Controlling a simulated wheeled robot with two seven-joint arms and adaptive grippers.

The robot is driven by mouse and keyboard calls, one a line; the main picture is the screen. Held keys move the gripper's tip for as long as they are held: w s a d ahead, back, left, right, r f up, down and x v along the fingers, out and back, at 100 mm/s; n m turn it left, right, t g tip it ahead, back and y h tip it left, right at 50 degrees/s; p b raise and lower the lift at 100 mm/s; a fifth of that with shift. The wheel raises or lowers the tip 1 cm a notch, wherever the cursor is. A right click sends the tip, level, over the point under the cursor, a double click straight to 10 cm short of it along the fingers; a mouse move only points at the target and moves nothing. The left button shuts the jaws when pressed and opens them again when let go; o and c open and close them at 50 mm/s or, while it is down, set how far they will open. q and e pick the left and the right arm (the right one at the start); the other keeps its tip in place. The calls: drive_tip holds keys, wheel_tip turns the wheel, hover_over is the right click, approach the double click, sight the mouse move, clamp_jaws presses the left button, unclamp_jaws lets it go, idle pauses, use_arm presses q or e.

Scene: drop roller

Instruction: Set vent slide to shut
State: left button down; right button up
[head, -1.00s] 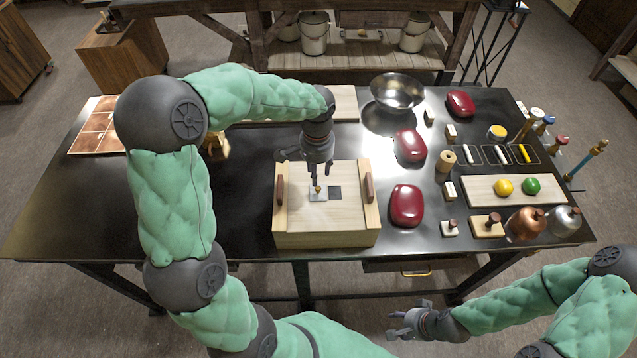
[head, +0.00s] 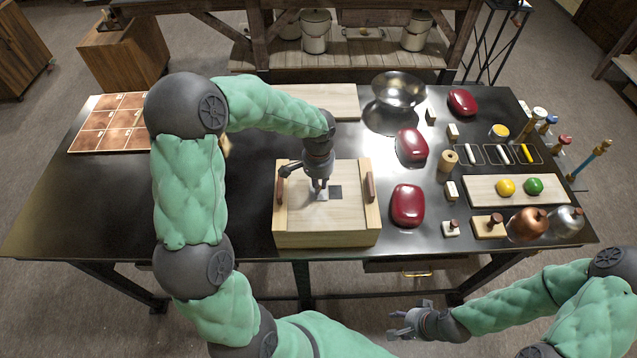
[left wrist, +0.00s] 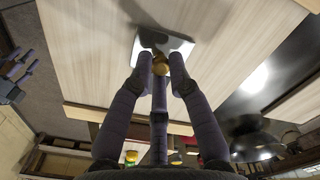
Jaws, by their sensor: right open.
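The vent slide (head: 323,196) is a small pale metal plate with a brass knob on the lid of a light wooden box (head: 325,236). A dark square vent opening (head: 336,191) shows just right of the plate. My left gripper (head: 320,188) points down at the plate from above. In the left wrist view its fingers are closed around the brass knob (left wrist: 160,66), with the plate (left wrist: 185,47) behind it. My right gripper (head: 402,325) is open and empty, off the table's front edge.
The box has dark red-brown side handles (head: 370,187). Red rounded objects (head: 408,205) stand right of it, and a metal bowl (head: 398,90) behind. A board with fruit (head: 480,190) lies further right. The table left of the box is mostly clear.

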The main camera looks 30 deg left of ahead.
use_arm(q)
drive_tip(key=shift+w+d+b, duration=0.1)
drive_tip(key=shift+w+d, duration=0.4)
drive_tip(key=shift+d, duration=0.3)
drive_tip(key=shift+w+d+b, duration=0.1)
drive_tip(key=shift+w+d, duration=0.35)
drive_tip(key=shift+d, duration=0.3)
drive_tip(key=shift+w+d+b, duration=0.1)
drive_tip(key=shift+w+d, duration=0.4)
drive_tip(key=shift+d, duration=0.3)
drive_tip(key=c, duration=1.2)
unclamp_jaws()
wheel_tip(320, 180, up, 12)
